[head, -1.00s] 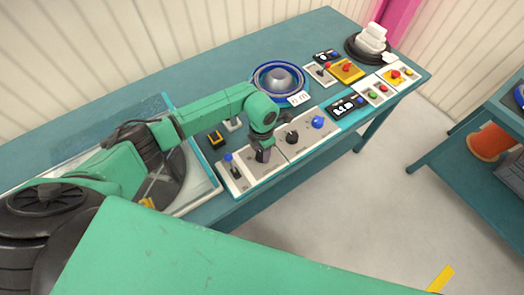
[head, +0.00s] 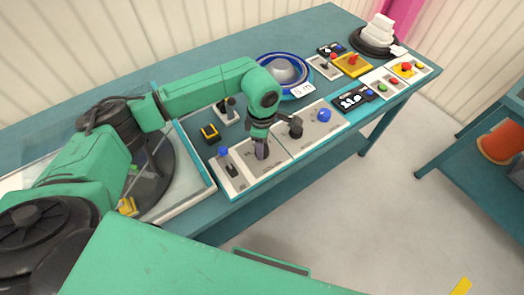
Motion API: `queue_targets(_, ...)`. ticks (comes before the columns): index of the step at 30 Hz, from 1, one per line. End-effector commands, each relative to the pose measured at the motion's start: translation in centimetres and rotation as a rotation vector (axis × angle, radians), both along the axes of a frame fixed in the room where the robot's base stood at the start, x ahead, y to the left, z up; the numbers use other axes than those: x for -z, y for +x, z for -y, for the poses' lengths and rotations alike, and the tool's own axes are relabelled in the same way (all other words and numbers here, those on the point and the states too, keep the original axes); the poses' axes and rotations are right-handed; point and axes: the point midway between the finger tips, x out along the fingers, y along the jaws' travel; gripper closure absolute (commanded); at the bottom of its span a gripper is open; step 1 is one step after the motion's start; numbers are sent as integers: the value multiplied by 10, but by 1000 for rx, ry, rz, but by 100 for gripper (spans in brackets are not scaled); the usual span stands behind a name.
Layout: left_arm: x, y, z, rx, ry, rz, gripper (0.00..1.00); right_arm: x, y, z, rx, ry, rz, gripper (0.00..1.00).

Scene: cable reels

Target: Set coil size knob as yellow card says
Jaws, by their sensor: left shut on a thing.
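A pale control panel (head: 240,156) runs along the front edge of the teal bench. It carries a blue-topped lever at its left end, a black knob (head: 296,127) and a blue knob (head: 324,115) at its right. My left gripper (head: 261,150) points down onto the panel between the lever and the black knob. It is shut on a control knob there, which its fingers mostly hide. The setting cannot be read. I cannot make out a yellow card with writing; a small yellow thing (head: 127,206) shows at the left, partly hidden by my arm. My right gripper is out of view.
A blue-rimmed reel (head: 296,91) with a white tag stands behind the panel. A black display (head: 351,101), button boxes and a dark reel with white blocks (head: 379,35) are farther right. A black-and-yellow switch (head: 209,133) is left of my gripper. Open floor lies in front.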

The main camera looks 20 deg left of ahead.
Motion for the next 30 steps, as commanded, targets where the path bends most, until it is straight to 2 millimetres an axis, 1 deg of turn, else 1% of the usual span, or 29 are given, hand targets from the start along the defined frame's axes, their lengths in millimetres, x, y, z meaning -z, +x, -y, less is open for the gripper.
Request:
queue_targets(1,5,1,0,33,-2,5,100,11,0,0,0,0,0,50)
queue_targets(9,2,1,1,192,-3,4,100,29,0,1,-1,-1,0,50)
queue_targets(17,-1,1,1,258,-3,4,100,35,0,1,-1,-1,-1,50)
queue_targets(29,-2,1,1,267,-3,4,100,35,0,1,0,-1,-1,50)
queue_targets(30,-2,1,1,267,-3,4,46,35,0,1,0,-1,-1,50)
